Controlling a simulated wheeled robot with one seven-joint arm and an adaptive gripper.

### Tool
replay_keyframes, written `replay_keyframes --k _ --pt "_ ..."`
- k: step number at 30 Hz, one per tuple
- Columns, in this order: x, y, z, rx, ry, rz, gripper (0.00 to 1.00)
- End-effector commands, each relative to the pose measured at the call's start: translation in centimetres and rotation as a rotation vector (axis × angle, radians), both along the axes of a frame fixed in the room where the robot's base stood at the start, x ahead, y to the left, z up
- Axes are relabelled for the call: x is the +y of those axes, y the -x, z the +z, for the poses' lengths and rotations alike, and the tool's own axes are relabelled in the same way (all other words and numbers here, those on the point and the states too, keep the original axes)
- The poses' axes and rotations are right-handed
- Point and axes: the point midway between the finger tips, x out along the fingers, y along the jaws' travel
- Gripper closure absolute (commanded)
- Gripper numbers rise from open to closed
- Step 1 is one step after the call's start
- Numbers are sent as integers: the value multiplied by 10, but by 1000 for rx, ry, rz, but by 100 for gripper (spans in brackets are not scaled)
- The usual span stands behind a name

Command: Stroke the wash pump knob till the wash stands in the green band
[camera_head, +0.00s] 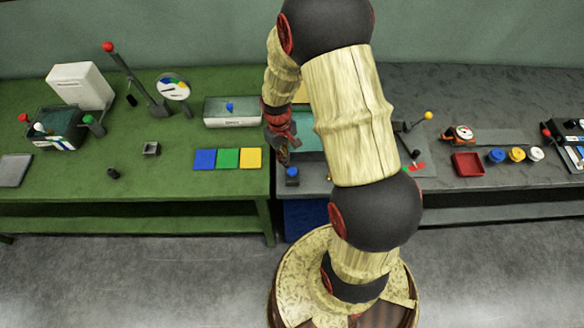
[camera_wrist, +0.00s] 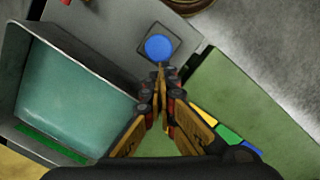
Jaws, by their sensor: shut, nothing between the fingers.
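The blue pump knob (camera_head: 292,173) stands near the front edge of the grey bench. In the wrist view it is a round blue top (camera_wrist: 159,47) on a square dark base. The wash tank (camera_wrist: 22,62) stands beside it, with teal wash (camera_wrist: 75,95) inside. A green band (camera_wrist: 50,145) runs along one tank wall; I cannot tell how the wash level stands against it. My gripper (camera_head: 284,160) is shut and empty, its fingertips (camera_wrist: 160,68) pointing down close to the knob. I cannot tell whether they touch it. My arm hides part of the tank in the head view.
The green bench on the left holds blue, green and yellow tiles (camera_head: 228,159) and a grey box (camera_head: 232,111). Right of my arm are a lever with a yellow ball (camera_head: 428,116), a red tray (camera_head: 467,164) and several coloured knobs or jars.

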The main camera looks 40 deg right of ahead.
Motion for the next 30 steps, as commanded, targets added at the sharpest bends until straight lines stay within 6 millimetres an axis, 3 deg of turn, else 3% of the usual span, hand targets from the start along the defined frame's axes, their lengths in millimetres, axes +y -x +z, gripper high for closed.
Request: replay_keyframes --k 11,24,30 --pt "0 -1 8 -3 1 0 100" --pt "0 -10 90 -5 1 0 100" --pt "1 -12 113 -3 1 0 100"
